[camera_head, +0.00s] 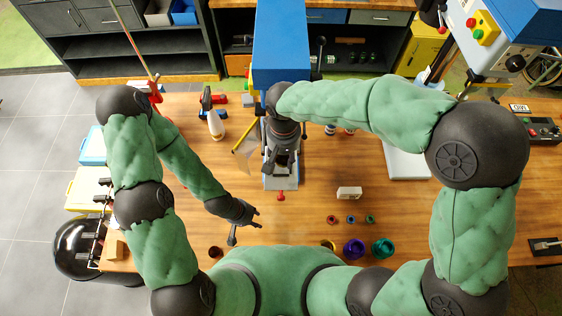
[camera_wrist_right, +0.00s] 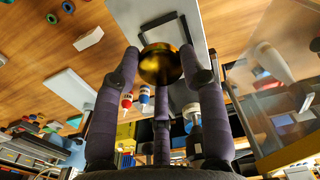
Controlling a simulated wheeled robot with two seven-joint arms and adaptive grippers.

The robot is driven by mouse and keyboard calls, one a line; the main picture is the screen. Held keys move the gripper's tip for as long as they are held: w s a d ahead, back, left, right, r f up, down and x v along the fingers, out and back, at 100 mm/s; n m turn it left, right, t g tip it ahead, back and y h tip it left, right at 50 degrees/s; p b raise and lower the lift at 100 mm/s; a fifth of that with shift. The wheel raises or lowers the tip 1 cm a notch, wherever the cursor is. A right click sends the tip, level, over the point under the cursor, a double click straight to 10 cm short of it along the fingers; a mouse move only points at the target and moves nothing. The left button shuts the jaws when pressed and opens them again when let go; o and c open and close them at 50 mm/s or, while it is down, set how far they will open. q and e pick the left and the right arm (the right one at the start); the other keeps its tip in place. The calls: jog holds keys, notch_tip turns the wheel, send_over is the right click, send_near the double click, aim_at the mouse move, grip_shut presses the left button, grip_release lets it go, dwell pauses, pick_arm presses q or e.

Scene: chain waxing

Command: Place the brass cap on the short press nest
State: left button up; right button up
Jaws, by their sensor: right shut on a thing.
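The brass cap (camera_wrist_right: 160,64) is round and gold-coloured. In the right wrist view it sits between the fingertips of my right gripper (camera_wrist_right: 160,60), which is shut on it. In the head view this gripper (camera_head: 283,160) is over the grey base (camera_head: 281,184) of the blue press (camera_head: 294,45), and the cap cannot be made out. Part of the grey base with a dark frame (camera_wrist_right: 172,34) shows behind the cap in the wrist view. I cannot make out the short press nest. My left gripper (camera_head: 247,221) is open and empty above the table, left of the press base.
A white block (camera_head: 349,193) and small red, blue and green rings (camera_head: 351,219) lie right of the press. Purple (camera_head: 354,248) and green (camera_head: 383,248) cups stand near the front. A clear panel (camera_head: 246,152) and a white bottle (camera_head: 215,124) stand left of the press.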

aim_at(281, 162)
pick_arm(q)
jog(key=shift+f, duration=0.2)
pick_arm(e)
jog(key=shift+w+a+f, duration=0.15)
jog(key=shift+w+f, duration=0.15)
jog(key=shift+f, duration=0.05)
pick_arm(q)
jog(key=shift+f+b, duration=1.2)
jog(key=shift+b, duration=0.1)
pick_arm(e)
jog(key=shift+w+a+f, duration=0.1)
jog(key=shift+w+f, duration=0.05)
jog(key=shift+f, duration=0.8)
jog(key=shift+w+a+f, duration=0.1)
jog(key=shift+f, duration=0.8)
jog(key=shift+r, duration=0.1)
jog(key=shift+s, duration=0.1)
pick_arm(q)
jog(key=shift+f+b, duration=0.4)
pick_arm(e)
jog(key=shift+f, duration=0.6)
pick_arm(q)
jog(key=shift+f, duration=0.1)
